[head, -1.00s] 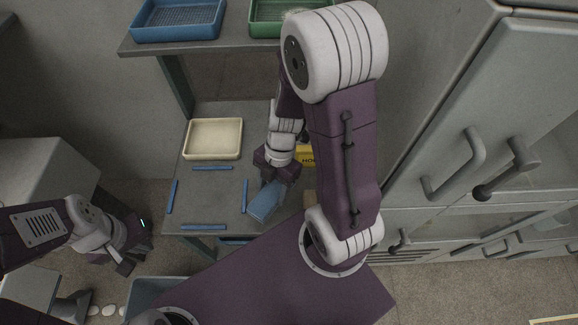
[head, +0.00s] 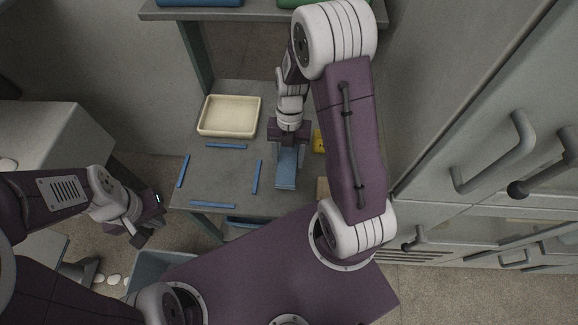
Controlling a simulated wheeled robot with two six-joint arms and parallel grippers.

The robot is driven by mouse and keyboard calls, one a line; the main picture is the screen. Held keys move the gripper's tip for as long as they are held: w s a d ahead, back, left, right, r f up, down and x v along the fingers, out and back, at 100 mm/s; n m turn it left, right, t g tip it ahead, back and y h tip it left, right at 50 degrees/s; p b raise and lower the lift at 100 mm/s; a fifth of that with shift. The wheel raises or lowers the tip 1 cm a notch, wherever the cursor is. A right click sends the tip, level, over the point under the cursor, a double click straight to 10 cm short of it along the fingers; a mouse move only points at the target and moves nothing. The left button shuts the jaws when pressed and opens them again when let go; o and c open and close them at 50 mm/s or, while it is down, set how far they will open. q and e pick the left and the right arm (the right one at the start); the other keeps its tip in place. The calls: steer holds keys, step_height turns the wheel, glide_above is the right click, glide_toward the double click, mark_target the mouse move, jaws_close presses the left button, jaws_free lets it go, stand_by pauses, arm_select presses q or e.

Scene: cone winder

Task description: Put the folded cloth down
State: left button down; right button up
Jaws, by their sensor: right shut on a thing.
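The folded cloth (head: 287,169) is a blue strip at the right part of the grey table. My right gripper (head: 288,146) is shut on its far end, and the cloth extends from the jaws toward the table's front edge. I cannot tell whether the cloth touches the table. Blue strips (head: 257,177) mark out a rectangle on the table, just left of the cloth. My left gripper (head: 143,232) is off to the left, away from the table; its jaws are too small and dark to read.
A cream tray (head: 229,117) stands at the back left of the table. A yellow object (head: 319,142) is partly hidden behind my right arm. A shelf (head: 260,14) with bins is above. Grey cabinets (head: 480,150) stand at the right. The marked rectangle is clear.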

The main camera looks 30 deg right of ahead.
mark_target(288, 165)
step_height(288, 165, down, 4)
steer(key=b, duration=0.3)
steer(key=shift+f+b, duration=0.2)
steer(key=shift+b, duration=0.2)
steer(key=shift+r, duration=0.25)
steer(key=shift+f, duration=0.15)
steer(key=o, duration=1.4)
